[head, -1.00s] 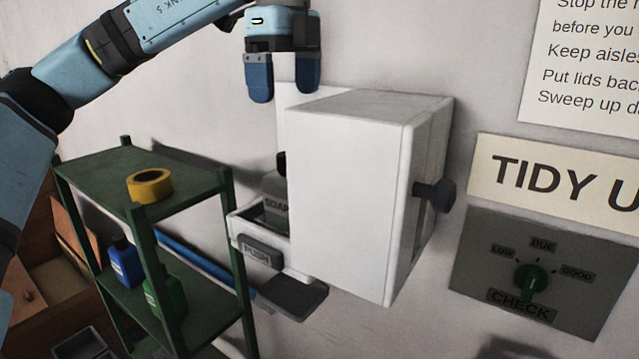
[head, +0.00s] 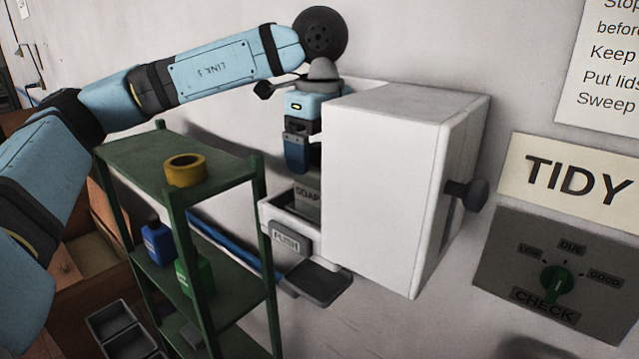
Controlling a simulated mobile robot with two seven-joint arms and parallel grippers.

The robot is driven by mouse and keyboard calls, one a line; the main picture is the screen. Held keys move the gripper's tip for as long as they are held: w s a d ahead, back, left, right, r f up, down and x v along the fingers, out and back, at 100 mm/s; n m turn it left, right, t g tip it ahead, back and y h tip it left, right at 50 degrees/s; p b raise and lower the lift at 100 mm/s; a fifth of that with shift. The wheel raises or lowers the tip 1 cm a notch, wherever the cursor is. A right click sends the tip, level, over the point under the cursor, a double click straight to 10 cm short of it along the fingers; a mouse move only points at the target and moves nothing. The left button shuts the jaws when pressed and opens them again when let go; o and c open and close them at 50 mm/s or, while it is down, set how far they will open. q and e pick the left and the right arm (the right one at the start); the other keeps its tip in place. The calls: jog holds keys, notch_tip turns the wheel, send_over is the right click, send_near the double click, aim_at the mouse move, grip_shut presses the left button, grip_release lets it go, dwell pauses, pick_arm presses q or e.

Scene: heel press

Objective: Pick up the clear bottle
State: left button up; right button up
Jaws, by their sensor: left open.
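A greyish, see-through bottle labelled SOAP (head: 307,197) stands in the open white cabinet of the dispenser, behind a front lip marked PUSH. My left gripper (head: 304,168) points down just above the bottle, with its blue fingers at the bottle's top. It is open. One finger is partly hidden by the white cover (head: 385,170), and the fingers hide the bottle's neck. I cannot tell whether they touch it. My right gripper is out of view.
The white cover, swung out with a dark knob (head: 467,193), stands close to the right of the gripper. A green shelf (head: 130,155) with yellow tape (head: 185,170), a blue bottle (head: 158,243) and a green bottle (head: 196,277) stands to the left.

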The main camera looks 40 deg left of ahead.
pick_arm(q)
notch_tip(320, 180, down, 2)
jog(key=shift+w+a, duration=0.1)
jog(key=shift+c, duration=0.4)
jog(key=c, duration=0.9)
jog(key=shift+c, duration=0.2)
jog(key=shift+r, duration=0.1)
notch_tip(320, 180, up, 12)
jog(key=shift+f+b, duration=0.1)
jog(key=shift+b, duration=0.65)
notch_tip(320, 180, up, 8)
jog(key=p, duration=0.1)
jog(key=s+p, duration=0.1)
jog(key=s, duration=0.9)
jog(key=shift+a+p, duration=0.35)
